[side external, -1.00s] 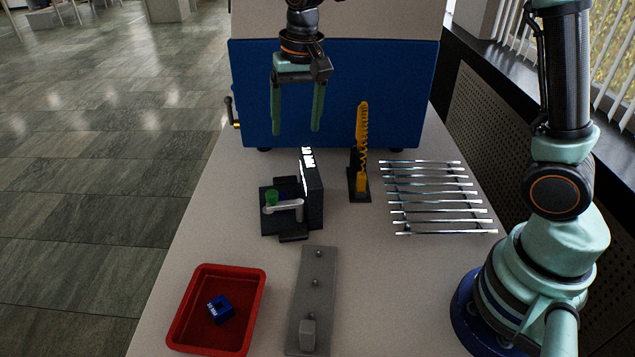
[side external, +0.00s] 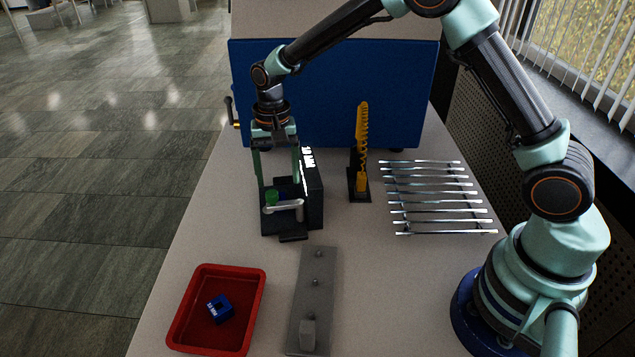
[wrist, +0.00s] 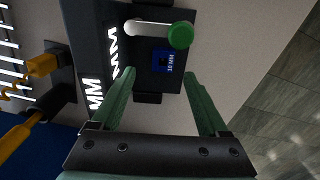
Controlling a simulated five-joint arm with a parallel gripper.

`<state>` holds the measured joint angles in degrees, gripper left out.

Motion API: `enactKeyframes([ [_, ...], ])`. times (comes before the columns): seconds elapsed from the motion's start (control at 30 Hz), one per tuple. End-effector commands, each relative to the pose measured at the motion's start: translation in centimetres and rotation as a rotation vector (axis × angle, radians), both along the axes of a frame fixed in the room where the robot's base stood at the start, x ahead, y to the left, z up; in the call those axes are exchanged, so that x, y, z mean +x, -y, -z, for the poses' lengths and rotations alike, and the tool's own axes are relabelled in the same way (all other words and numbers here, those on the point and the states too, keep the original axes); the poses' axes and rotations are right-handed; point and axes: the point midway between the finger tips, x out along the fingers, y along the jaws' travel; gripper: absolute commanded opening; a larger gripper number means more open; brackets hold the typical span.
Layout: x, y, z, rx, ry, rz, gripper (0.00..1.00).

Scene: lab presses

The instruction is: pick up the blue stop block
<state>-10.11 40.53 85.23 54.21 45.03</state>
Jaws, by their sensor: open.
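A blue stop block (wrist: 158,62) with white lettering sits in a black fixture (wrist: 185,20), beside a silver lever with a green knob (wrist: 180,36). In the side view the fixture (side external: 314,200) stands mid-table, and the block is mostly hidden behind lever and knob. A second blue block (side external: 220,308) with white marks lies in the red tray (side external: 254,310) at the front left. My gripper (side external: 278,188) is open and points down over the fixture. In the wrist view its fingertips (wrist: 160,75) are spread to either side of the fixture's block, with nothing between them held.
The fixture's tall plate with white lettering stands right of my gripper. A yellow coil-like piece (side external: 361,150) stands upright behind right. Several metal rods (side external: 435,198) lie at right. A grey plate with pegs (side external: 305,275) lies in front. A blue cabinet (side external: 370,90) closes the back.

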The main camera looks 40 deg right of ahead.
Motion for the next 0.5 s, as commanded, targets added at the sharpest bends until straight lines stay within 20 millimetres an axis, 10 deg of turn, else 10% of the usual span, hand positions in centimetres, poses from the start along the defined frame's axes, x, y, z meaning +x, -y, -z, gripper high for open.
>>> enactKeyframes([
  [0.5, 0.0, -0.6, 5.2, 0.0, 0.0, 0.0, 0.78],
])
